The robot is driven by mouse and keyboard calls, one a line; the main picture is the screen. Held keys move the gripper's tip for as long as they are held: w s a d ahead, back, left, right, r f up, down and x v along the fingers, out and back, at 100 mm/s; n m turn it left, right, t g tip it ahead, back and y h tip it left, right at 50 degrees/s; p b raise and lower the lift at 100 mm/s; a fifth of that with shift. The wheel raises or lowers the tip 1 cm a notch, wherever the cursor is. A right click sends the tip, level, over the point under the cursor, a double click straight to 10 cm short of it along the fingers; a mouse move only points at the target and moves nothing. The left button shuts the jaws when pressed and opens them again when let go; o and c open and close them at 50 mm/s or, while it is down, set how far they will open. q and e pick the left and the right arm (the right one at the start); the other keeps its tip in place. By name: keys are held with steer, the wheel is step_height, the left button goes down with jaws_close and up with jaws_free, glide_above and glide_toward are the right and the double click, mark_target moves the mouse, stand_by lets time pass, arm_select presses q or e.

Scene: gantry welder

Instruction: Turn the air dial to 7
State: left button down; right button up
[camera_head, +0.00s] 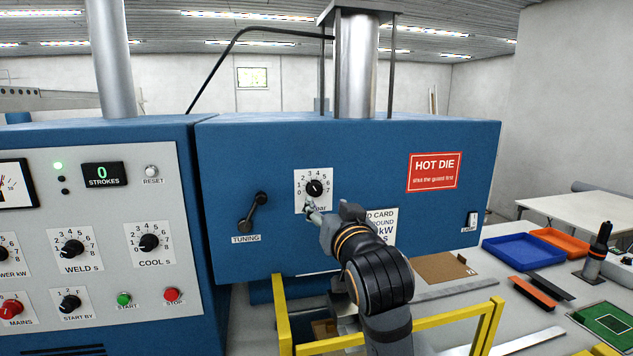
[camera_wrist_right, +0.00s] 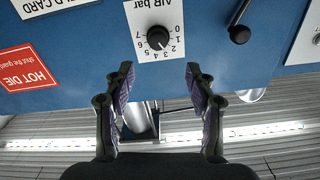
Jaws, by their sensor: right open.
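The air dial (camera_head: 315,188) is a black round knob on a white plate numbered 0 to 7, on the blue front panel. In the right wrist view, the dial (camera_wrist_right: 158,38) appears upside down; its pointer seems to be near 2 or 3, but is too small to read surely. My right gripper (camera_head: 313,212) is just below the dial in the head view, partly hidden by its own wrist. In the wrist view the two fingers of the right gripper (camera_wrist_right: 160,70) are spread apart and empty, with the dial beyond their tips and not between them. My left gripper is out of view.
A black tuning lever (camera_head: 254,212) is left of the dial. A white card (camera_head: 384,222) and a red HOT DIE sign (camera_head: 434,172) are to the right. A yellow guard frame (camera_head: 455,318) stands below my right arm. The control panel (camera_head: 110,205) is at left.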

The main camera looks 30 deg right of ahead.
mark_target(317, 190)
steer(key=p+x, duration=0.2)
steer(key=x, duration=0.2)
steer(key=p+x, duration=0.2)
steer(key=x, duration=0.3)
steer(key=shift+w+d+r, duration=0.1)
steer(key=shift+w+d, duration=0.15)
steer(key=shift+d, duration=0.05)
steer(key=shift+w+d, duration=0.1)
steer(key=shift+w, duration=0.45)
steer(key=shift+c, duration=0.2)
steer(key=c, duration=1.1)
